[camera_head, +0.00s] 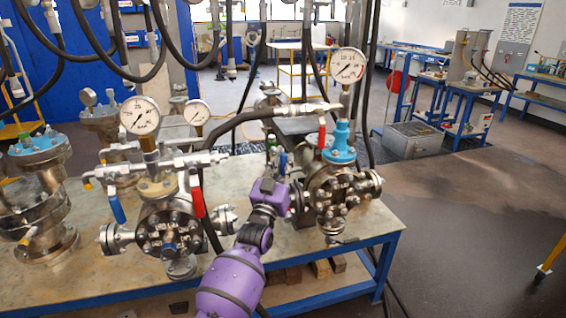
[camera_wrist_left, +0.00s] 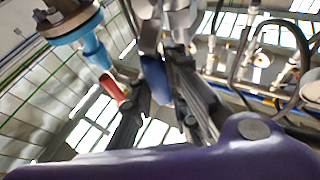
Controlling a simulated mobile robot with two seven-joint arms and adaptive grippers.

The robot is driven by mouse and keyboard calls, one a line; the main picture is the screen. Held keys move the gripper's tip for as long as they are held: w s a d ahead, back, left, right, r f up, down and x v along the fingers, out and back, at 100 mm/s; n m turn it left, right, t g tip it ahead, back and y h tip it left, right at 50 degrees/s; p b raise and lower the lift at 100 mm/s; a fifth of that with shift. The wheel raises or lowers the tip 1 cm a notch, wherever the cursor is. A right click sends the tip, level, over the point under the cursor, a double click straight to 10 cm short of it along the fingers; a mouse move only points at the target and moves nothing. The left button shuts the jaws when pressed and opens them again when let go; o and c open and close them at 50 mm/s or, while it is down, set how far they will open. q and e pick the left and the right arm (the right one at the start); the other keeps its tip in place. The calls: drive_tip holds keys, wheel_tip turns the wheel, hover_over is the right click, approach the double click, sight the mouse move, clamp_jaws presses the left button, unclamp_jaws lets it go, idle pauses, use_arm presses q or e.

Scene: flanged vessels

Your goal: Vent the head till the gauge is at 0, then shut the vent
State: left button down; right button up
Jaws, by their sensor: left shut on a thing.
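The vessel head (camera_head: 342,190) on the right of the bench has bolted flanges and a light blue neck (camera_head: 341,142). A round pressure gauge (camera_head: 347,65) stands above it; its needle is too small to read surely. A red lever (camera_head: 322,134) and a blue lever (camera_head: 283,163) hang at its valves. My left gripper (camera_head: 287,182) reaches the blue lever from below. In the left wrist view the fingers (camera_wrist_left: 158,98) are shut on the blue lever (camera_wrist_left: 154,78), and the red lever (camera_wrist_left: 113,89) hangs free beside them. My right gripper is out of view.
A second vessel (camera_head: 168,225) with its own gauge (camera_head: 140,117), blue lever and red lever stands to the left. Another flanged vessel (camera_head: 42,205) is at the far left. Dark hoses hang over the bench (camera_head: 300,262). The floor at right is open.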

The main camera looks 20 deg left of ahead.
use_arm(q)
drive_tip(key=c, duration=1.7)
unclamp_jaws()
drive_tip(key=shift+d, duration=0.1)
drive_tip(key=shift+v, duration=4)
